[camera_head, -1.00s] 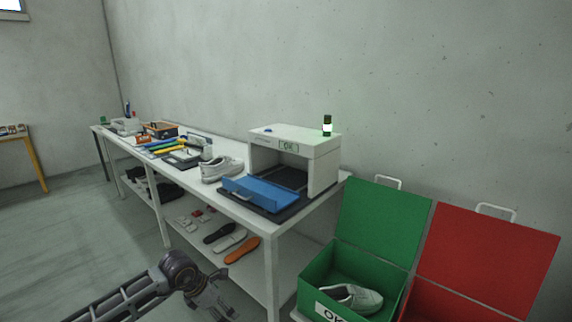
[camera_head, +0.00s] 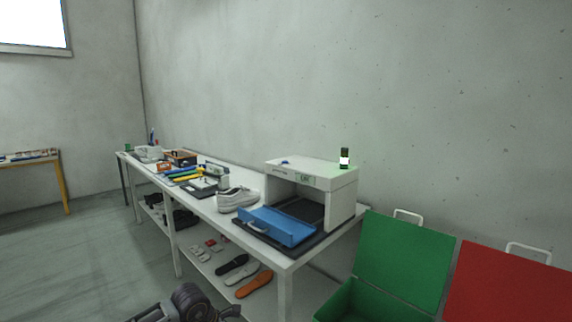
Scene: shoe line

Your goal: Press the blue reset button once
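The blue reset button (camera_head: 285,162) is a small blue spot on top of the white inspection box (camera_head: 313,173), near its left end. The box stands on the white table with its front open and a small green-lit display on its front edge. My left arm shows at the bottom edge, low in front of the table and well away from the button. Its gripper is mostly cut off by the frame, so its fingers cannot be made out. My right gripper is not in view.
A blue flap (camera_head: 275,226) lies in front of the box. A white shoe (camera_head: 238,199) and tools sit to its left on the table (camera_head: 205,207). A signal lamp (camera_head: 344,158) stands on the box. A green bin (camera_head: 405,262) and a red bin (camera_head: 510,285) stand to the right.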

